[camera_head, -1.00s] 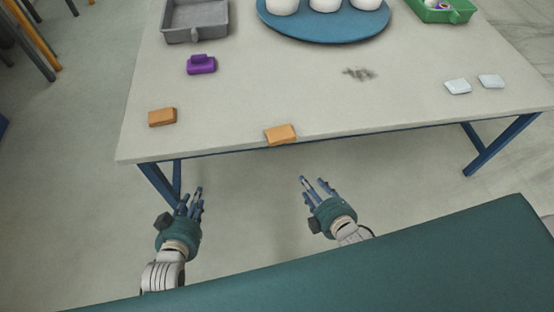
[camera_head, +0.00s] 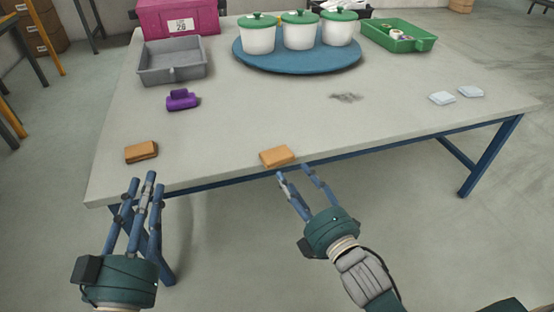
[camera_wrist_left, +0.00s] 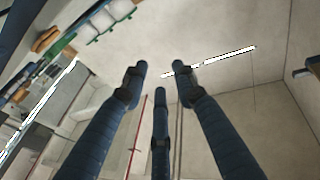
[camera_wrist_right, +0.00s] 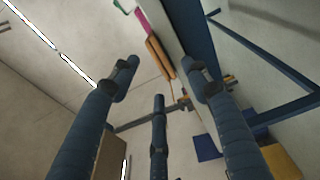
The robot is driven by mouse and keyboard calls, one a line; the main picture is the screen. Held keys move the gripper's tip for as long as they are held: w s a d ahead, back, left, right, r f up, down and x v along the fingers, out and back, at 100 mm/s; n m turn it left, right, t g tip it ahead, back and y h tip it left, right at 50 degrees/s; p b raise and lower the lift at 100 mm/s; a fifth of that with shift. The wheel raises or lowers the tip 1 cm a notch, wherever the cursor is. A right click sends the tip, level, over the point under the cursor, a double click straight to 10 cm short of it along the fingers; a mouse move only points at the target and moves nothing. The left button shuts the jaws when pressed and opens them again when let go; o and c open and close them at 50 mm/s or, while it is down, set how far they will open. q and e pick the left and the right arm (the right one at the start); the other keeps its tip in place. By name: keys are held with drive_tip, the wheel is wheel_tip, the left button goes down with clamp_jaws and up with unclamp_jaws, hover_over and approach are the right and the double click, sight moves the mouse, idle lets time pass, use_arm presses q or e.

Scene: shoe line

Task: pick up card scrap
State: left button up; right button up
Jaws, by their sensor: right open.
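No piece is clearly marked as card scrap. An orange-brown flat block (camera_head: 277,156) lies at the table's front edge, and a second orange-brown block (camera_head: 141,152) lies near the front left corner. Two pale flat pieces (camera_head: 442,98) (camera_head: 470,91) lie at the right. My right gripper (camera_head: 294,175) is open and empty, just in front of the table edge by the first block. An orange-brown piece also shows beyond its fingers in the right wrist view (camera_wrist_right: 160,57). My left gripper (camera_head: 143,188) is open and empty, in front of the table near the second block.
On the table (camera_head: 225,130) are a grey tray (camera_head: 172,77), a purple brush-like item (camera_head: 182,100), a blue round board (camera_head: 297,68) with white green-lidded pots, a green tray (camera_head: 398,42) and a dark smudge (camera_head: 346,97). A magenta box (camera_head: 178,18) stands behind. The table's front middle is mostly bare.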

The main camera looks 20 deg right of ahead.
sight(283, 160)
drive_tip(key=w, duration=0.2)
drive_tip(key=w+b, duration=0.1)
drive_tip(key=w, duration=0.3)
drive_tip(key=shift+a+r+b, duration=0.15)
drive_tip(key=shift+a+b, duration=0.2)
use_arm(q)
drive_tip(key=s+r+t+h, duration=0.1)
drive_tip(key=s+r+t, duration=0.3)
drive_tip(key=r, duration=0.5)
drive_tip(key=shift+t+h, duration=0.3)
drive_tip(key=shift+t, duration=0.1)
use_arm(e)
drive_tip(key=c, duration=1)
